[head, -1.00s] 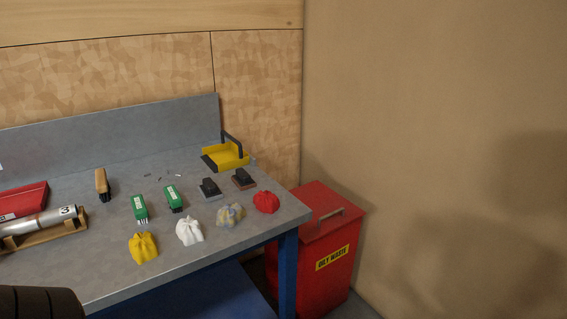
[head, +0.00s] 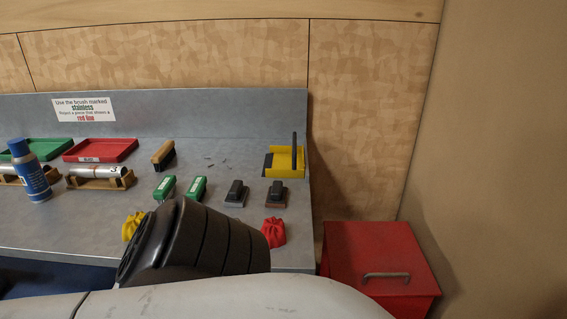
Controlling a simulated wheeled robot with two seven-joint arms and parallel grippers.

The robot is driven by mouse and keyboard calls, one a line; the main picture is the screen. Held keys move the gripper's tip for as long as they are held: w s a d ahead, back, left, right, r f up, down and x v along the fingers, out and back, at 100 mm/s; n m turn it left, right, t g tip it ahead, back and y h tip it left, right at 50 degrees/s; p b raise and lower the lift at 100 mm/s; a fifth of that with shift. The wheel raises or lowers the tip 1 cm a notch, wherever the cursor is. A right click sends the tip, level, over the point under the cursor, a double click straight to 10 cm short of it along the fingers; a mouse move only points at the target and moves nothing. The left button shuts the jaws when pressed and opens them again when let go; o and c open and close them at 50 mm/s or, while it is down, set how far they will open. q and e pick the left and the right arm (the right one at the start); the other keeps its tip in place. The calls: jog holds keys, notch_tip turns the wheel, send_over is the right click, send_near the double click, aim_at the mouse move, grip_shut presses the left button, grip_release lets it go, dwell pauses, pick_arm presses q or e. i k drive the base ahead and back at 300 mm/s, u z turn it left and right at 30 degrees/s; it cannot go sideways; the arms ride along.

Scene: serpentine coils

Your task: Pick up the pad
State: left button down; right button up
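Two hand pads with black handles stand side by side on the grey bench, right of the green brushes. The left pad (head: 236,194) has a grey base and the right pad (head: 276,194) has a brown base. Both show in the head view, and nothing holds them. A white and black link of my own arm crosses the bottom of the view, below the pads and in front of the bench. Neither of my grippers shows.
Near the pads are two green brushes (head: 196,188), a wooden brush (head: 163,155), a yellow holder (head: 285,163), a red rag (head: 273,232) and a yellow rag (head: 132,226). A blue bottle (head: 30,171) stands left. A red bin (head: 377,262) stands right of the bench (head: 75,225).

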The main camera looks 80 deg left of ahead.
aim_at(278, 195)
jog(key=u, duration=2.15)
